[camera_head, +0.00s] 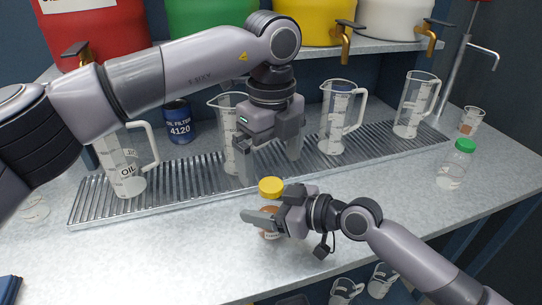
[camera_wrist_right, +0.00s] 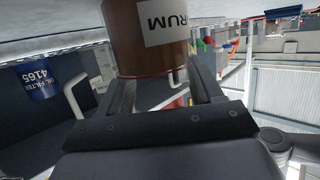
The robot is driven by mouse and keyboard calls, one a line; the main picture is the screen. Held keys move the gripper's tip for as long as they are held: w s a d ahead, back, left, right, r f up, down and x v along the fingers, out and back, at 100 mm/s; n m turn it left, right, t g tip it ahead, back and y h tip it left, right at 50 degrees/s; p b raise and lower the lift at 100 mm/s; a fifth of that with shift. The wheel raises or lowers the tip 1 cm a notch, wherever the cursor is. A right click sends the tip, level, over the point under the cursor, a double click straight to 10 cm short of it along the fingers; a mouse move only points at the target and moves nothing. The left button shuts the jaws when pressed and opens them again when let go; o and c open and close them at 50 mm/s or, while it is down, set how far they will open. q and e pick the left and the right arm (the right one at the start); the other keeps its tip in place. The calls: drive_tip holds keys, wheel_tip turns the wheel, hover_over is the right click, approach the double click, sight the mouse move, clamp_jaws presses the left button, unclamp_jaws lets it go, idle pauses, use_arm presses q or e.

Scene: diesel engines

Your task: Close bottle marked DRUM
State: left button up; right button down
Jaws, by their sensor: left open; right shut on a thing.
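The DRUM bottle (camera_head: 269,234) is brown with a white label and stands near the middle of the counter. In the right wrist view the label on its brown body (camera_wrist_right: 150,45) reads DRUM upside down. A yellow cap (camera_head: 271,186) is at the bottle's top; I cannot tell whether it is tight. My right gripper (camera_head: 266,217) is shut around the bottle's body from the right, and its fingers (camera_wrist_right: 163,90) flank it in the wrist view. My left gripper (camera_head: 270,168) points down with its fingers apart, just above the cap, empty.
Clear measuring jugs, one marked OIL (camera_head: 125,165), stand on the grooved drip tray (camera_head: 190,185) behind. A green-capped bottle (camera_head: 455,165) and small beaker (camera_head: 471,120) are at right. An oil filter (camera_head: 179,122) stands behind.

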use_arm(q)
wheel_tip(320, 180, up, 12)
idle(0.5)
use_arm(e)
drive_tip(key=shift+c, duration=0.5)
unclamp_jaws()
use_arm(q)
drive_tip(key=shift+f+b, duration=0.55)
use_arm(e)
drive_tip(key=shift+v, duration=3.6)
